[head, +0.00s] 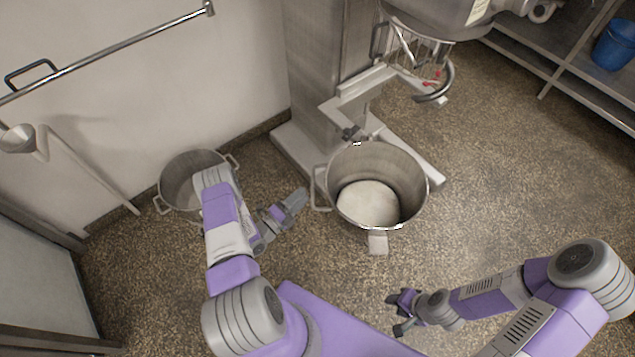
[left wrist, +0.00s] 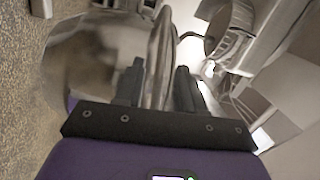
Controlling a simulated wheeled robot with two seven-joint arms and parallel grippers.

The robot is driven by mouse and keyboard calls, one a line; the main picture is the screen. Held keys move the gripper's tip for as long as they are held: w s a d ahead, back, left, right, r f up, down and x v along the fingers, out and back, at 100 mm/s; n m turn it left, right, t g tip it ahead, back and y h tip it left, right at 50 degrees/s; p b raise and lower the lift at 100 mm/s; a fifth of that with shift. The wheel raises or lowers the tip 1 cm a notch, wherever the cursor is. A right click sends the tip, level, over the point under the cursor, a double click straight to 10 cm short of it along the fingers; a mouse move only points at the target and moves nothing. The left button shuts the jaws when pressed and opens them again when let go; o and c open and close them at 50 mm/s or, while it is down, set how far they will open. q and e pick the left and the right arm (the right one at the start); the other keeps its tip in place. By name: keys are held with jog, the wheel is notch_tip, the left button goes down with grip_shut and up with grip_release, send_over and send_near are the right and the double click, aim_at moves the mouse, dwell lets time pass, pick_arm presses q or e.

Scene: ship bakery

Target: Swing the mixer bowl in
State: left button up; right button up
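The steel mixer bowl (head: 408,172) hangs out in front of the mixer column (head: 322,75), with pale dough (head: 367,203) inside. It is not under the mixer head (head: 440,15) and its wire guard (head: 420,55). The bowl's left loop handle (head: 319,188) faces my left gripper (head: 298,198). In the left wrist view the handle (left wrist: 160,55) lies in line with the gap between the two open fingers, beside the bowl wall (left wrist: 85,60). I cannot tell how deep it is between them. My right gripper (head: 397,314) is open and empty, low over the floor.
Another steel pot (head: 178,178) stands on the floor by the left wall, partly hidden by my left arm. The mixer's base leg (head: 425,165) reaches along the floor behind the bowl. Shelves with a blue bucket (head: 614,44) stand at right. Floor right of the bowl is clear.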

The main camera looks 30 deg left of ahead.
aim_at(313, 185)
pick_arm(q)
jog(key=shift+b+x, duration=0.6)
jog(key=shift+x, duration=2.45)
jog(key=shift+s+r, duration=0.1)
grip_shut()
jog(key=shift+d, duration=0.1)
